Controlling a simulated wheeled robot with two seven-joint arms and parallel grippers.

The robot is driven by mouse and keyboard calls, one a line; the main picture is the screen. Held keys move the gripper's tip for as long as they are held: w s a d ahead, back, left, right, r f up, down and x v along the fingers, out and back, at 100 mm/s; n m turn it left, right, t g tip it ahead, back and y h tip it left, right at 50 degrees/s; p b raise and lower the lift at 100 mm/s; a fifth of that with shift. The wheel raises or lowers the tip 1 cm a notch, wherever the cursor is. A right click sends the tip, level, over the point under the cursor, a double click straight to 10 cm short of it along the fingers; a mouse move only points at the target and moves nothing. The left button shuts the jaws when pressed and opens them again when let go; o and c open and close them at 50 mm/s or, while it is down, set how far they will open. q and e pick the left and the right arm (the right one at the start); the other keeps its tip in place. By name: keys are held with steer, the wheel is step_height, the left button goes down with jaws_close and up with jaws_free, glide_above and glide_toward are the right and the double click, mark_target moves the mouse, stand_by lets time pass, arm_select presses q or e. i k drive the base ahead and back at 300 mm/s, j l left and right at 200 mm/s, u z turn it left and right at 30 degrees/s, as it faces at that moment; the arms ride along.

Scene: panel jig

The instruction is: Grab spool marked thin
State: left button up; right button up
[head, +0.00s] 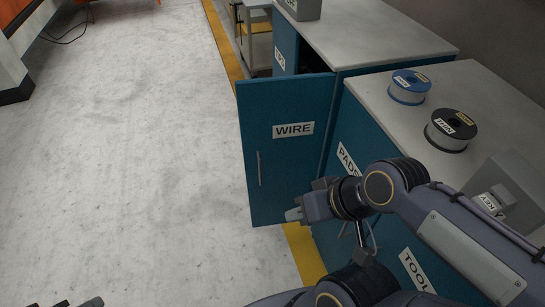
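Two spools stand on the grey countertop at the right. The blue spool (409,87) is farther back. The black spool (451,131) is nearer. Both carry small labels; the black one's front label may read THIN, but it is too small to be sure. My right gripper (294,214) is in front of the blue door marked WIRE, low and left of the spools, well apart from both. It holds nothing visible, and its finger gap cannot be made out. Only the tips of my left gripper (80,302) show at the bottom left edge, far from the spools.
The WIRE door (290,150) stands open into the aisle. Cabinets marked PADS and TOOL lie behind my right arm. A grey box marked KEY (509,184) stands on the near counter (490,95). A cart (257,40) is at the back. The floor at left is clear.

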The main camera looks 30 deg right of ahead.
mark_target(451, 131)
steer(key=z, duration=2.3)
steer(key=j, duration=0.5)
steer(key=i+j, duration=0.1)
steer(key=j, duration=0.45)
